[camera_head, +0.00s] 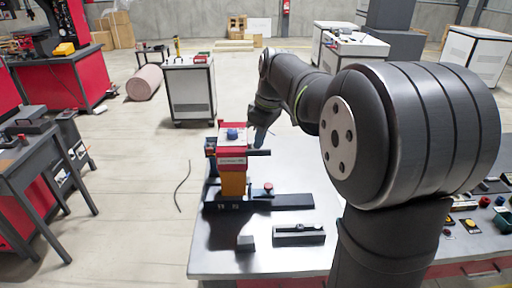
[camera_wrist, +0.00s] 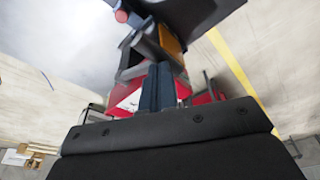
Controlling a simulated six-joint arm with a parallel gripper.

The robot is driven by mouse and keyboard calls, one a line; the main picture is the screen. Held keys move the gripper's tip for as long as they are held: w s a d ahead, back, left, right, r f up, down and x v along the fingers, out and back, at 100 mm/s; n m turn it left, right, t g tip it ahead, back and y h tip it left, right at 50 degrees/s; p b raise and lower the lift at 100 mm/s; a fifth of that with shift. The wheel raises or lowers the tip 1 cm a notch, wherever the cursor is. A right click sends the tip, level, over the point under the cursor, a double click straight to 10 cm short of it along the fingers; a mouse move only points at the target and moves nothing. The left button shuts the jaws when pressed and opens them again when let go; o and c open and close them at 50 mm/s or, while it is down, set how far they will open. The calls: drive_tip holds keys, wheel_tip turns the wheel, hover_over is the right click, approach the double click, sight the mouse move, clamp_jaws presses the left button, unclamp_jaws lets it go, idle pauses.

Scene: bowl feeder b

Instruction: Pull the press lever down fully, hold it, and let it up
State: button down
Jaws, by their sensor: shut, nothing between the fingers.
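The press (camera_head: 233,160) stands upright on the bench, with a red head, an orange column and a dark base. A blue knob (camera_head: 232,134) sits on top of its white upper face. A dark bar, seemingly the lever (camera_head: 261,153), sticks out to the right of the head. My gripper (camera_head: 259,143) is shut and empty, fingers pointing down just above this bar. In the wrist view, the closed fingers (camera_wrist: 157,72) reach toward a dark bar (camera_wrist: 148,46) beside the orange column (camera_wrist: 171,40). I cannot tell whether they touch it. The far side of the press is hidden.
A red button (camera_head: 268,187) stands right of the column. My arm hides part of the bench's right side, where several small parts lie.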

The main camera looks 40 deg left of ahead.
wheel_tip(320, 180, down, 9)
drive_tip(key=shift+s+d, duration=0.2)
idle(1.3)
idle(0.3)
drive_tip(key=shift+w+a+r, duration=0.15)
drive_tip(key=shift+r, duration=2.8)
drive_tip(key=shift+w+a+r, duration=0.1)
drive_tip(key=shift+r, duration=2.85)
